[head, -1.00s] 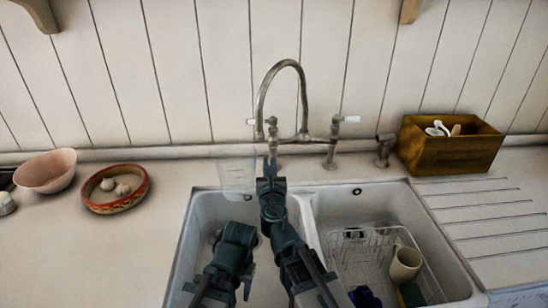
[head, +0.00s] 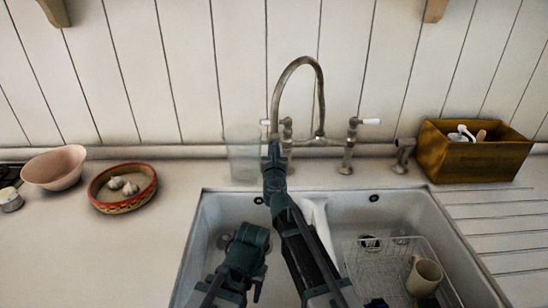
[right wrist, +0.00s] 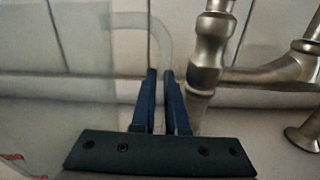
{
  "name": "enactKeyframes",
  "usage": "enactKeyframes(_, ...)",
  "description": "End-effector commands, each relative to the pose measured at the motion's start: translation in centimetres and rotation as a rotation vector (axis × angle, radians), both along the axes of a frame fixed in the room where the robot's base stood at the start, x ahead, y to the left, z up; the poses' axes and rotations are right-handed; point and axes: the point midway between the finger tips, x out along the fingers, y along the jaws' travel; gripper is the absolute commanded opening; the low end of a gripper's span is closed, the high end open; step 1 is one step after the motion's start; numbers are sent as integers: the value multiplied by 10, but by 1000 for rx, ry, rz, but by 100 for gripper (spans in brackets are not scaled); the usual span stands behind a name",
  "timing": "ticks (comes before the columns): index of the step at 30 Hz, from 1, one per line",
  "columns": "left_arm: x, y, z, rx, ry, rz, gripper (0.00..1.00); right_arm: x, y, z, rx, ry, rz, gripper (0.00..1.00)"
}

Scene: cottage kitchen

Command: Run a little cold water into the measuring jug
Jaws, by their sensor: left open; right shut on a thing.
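The clear measuring jug (head: 245,155) is in front of the wall, left of the tap. Its see-through side fills the left of the right wrist view (right wrist: 85,50). My right gripper (head: 273,145) is shut on the jug's handle (right wrist: 152,25). The arched tap (head: 300,62) stands behind the sink (head: 340,205). Its spout comes down beside my right gripper, apparently right of the jug's mouth. No running water shows. My left gripper (head: 245,275) is open, low over the sink, its fingertips partly hidden.
A wire rack (head: 385,262) and a cream mug (head: 425,277) are in the sink's right side. A wooden box (head: 470,157) stands right of the tap. A pink bowl (head: 53,168) and a patterned bowl of garlic (head: 122,200) are on the left counter.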

Motion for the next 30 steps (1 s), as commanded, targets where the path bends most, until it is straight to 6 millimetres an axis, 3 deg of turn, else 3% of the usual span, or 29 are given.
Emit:
enactKeyframes(1, 0, 0, -16, 0, 0, 0, 50, -1, 0, -16, 0, 0, 1, 0)
enactKeyframes(4, 0, 0, -27, 0, 0, 0, 50, -1, 0, -27, 0, 0, 3, 0)
enactKeyframes(17, 0, 0, -30, 0, 0, 0, 50, -1, 0, -30, 0, 0, 3, 0)
enactKeyframes(18, 0, 0, -29, 0, 0, 0, 50, -1, 0, -29, 0, 0, 3, 17)
enactKeyframes(22, 0, 0, -28, 0, 0, 0, 50, -1, 0, -28, 0, 0, 3, 40)
enactKeyframes(30, 0, 0, -28, 0, 0, 0, 50, 0, 0, -28, 0, 0, 3, 41)
